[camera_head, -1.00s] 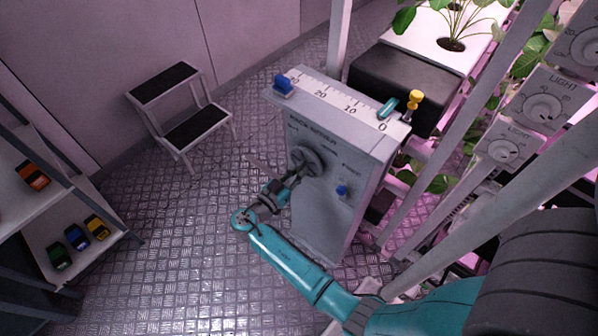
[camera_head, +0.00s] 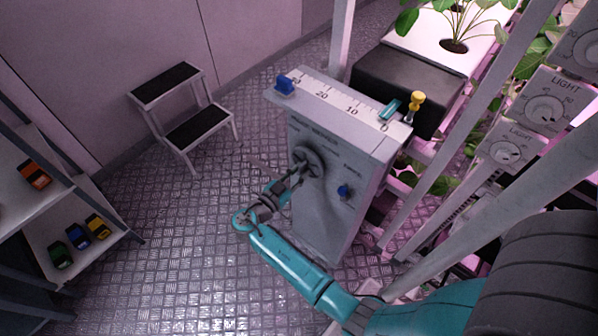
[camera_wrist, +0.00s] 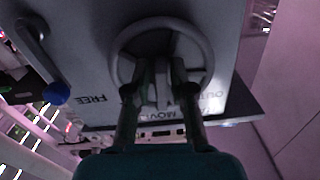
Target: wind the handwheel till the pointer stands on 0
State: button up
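A grey cabinet (camera_head: 337,215) carries a scale (camera_head: 338,99) on its top, with 20, 10 and 0 legible. The teal pointer (camera_head: 391,108) stands close to 0, slightly on the 10 side. The round handwheel (camera_head: 309,162) is on the cabinet's front; it also shows in the wrist view (camera_wrist: 122,42). My gripper (camera_head: 296,176) is at the wheel. In the wrist view its two fingers (camera_wrist: 160,78) reach in at the wheel's middle, apart, with a spoke or hub part between them. Whether they press on it is too dark to tell.
A blue block (camera_head: 284,86) and a yellow knob (camera_head: 415,102) sit at the scale's ends. A blue-tipped lever (camera_head: 344,191) is right of the wheel, near the word FREE. Plant racks stand right, a shelf (camera_head: 82,205) left, a step stool (camera_head: 180,110) behind. Floor between is clear.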

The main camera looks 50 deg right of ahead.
jog(key=shift+o, duration=0.2)
jog(key=shift+r, duration=0.1)
jog(key=shift+a, duration=0.25)
jog(key=a, duration=1.1)
jog(key=shift+s+a, duration=0.15)
jog(key=shift+a, duration=0.1)
